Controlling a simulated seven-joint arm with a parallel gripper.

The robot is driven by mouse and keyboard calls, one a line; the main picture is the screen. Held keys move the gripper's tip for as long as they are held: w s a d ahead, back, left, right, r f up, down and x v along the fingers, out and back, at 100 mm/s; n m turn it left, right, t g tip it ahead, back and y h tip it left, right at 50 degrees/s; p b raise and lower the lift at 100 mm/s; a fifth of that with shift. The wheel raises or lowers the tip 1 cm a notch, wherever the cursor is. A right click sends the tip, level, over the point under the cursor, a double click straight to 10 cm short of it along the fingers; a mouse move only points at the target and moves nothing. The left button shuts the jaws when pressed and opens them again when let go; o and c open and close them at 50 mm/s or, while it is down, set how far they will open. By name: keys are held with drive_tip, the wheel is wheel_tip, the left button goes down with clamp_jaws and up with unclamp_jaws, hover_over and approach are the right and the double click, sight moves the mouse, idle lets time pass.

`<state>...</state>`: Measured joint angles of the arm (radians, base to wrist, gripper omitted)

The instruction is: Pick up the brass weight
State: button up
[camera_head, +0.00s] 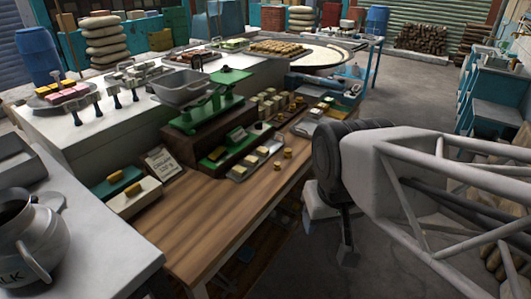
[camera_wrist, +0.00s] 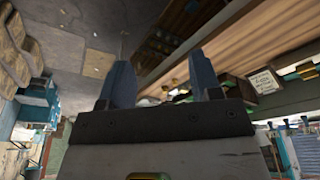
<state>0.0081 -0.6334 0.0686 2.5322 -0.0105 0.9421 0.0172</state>
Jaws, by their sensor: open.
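Small brass weights (camera_head: 287,153) stand on the wooden table near its right edge, beside a small tray of pale blocks. Others stand close by, and I cannot tell which one the task means. My gripper (camera_head: 346,252) hangs to the right of the table, beyond its edge and apart from the weights. In the wrist view its two blue-grey fingers (camera_wrist: 160,62) are spread, with nothing held between them. Small yellowish spots show beyond the fingers there, too unclear to name.
A green balance scale (camera_head: 215,100) with a grey pan stands behind the weights. The wooden table (camera_head: 215,225) is bare toward its front. A written card (camera_head: 162,162), wrapped blocks and a metal milk jug (camera_head: 25,235) are at the left. Open floor lies right of the table.

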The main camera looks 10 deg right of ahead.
drive_tip(key=w+d+f+n+t, duration=0.1)
drive_tip(key=w+d+f+t, duration=0.15)
drive_tip(key=w, duration=0.85)
drive_tip(key=w+d+f+n+t+y, duration=0.15)
drive_tip(key=w+f+t, duration=0.25)
drive_tip(key=w, duration=0.6)
drive_tip(key=w+d+f+n+t, duration=0.1)
drive_tip(key=w+d+f+t, duration=0.2)
drive_tip(key=w, duration=0.8)
drive_tip(key=n+y, duration=0.4)
drive_tip(key=y, duration=0.4)
approach(279, 164)
drive_tip(key=shift+w+a+f+m+t+h, duration=0.15)
drive_tip(key=shift+w+a+f+t, duration=0.1)
drive_tip(key=shift+w+a, duration=0.3)
drive_tip(key=shift+w+a+f+m+t+h, duration=0.1)
drive_tip(key=shift+w+a+f+t, duration=0.2)
drive_tip(key=shift+a, duration=0.3)
drive_tip(key=shift+w, duration=0.15)
drive_tip(key=shift+x, duration=1.25)
drive_tip(key=shift+a, duration=0.1)
